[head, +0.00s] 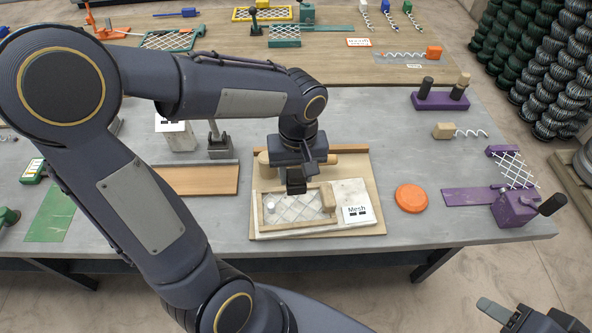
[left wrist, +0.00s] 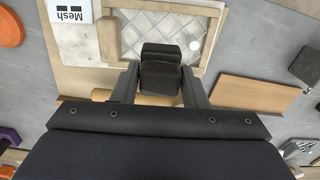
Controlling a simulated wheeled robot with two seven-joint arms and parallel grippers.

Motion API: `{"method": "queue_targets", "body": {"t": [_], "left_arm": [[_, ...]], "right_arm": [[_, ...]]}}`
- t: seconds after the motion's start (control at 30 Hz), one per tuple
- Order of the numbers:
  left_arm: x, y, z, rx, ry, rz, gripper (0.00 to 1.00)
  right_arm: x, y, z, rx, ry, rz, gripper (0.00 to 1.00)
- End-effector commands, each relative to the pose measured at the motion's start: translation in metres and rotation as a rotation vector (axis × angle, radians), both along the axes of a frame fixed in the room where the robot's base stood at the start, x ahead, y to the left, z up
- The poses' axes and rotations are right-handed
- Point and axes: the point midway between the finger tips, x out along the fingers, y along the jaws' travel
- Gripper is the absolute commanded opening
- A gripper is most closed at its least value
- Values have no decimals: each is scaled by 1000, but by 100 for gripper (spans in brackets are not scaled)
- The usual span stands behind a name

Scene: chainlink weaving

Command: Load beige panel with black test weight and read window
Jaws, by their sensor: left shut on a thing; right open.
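My left gripper (head: 296,178) points down over the beige panel (head: 262,234) and is shut on the black test weight (head: 296,186). In the left wrist view the black weight (left wrist: 161,74) sits between the two fingers. It hangs over the panel's edge nearest the wrist; I cannot tell whether it touches. The panel carries a framed diamond wire mesh (head: 297,209), a beige block (head: 328,196), a small white round piece (head: 270,207) and a white card reading "Mesh" (head: 357,214). Which part is the window is unclear. My right gripper (head: 500,316) is open and empty at bottom right.
A tan roller (head: 345,162) lies behind the frame. An orange disc (head: 411,197) is to the right, a brown board (head: 203,180) to the left. Purple tools (head: 514,208) stand at the right edge. Grey table is bare around the disc.

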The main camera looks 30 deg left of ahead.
Motion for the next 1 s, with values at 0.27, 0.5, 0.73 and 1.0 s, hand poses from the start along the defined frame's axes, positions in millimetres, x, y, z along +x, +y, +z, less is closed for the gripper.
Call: {"method": "queue_targets", "body": {"t": [0.27,0.5,0.73,1.0], "left_arm": [[0,0,-35,0,-1,-1,2],[0,0,-60,0,0,0,2],[0,0,-67,1,-1,0,2],[0,0,-66,0,-1,0,2]], "right_arm": [[0,0,-31,0,0,0,47],[0,0,-53,0,0,0,47],[0,0,-58,0,0,0,47],[0,0,-58,0,0,0,47]]}}
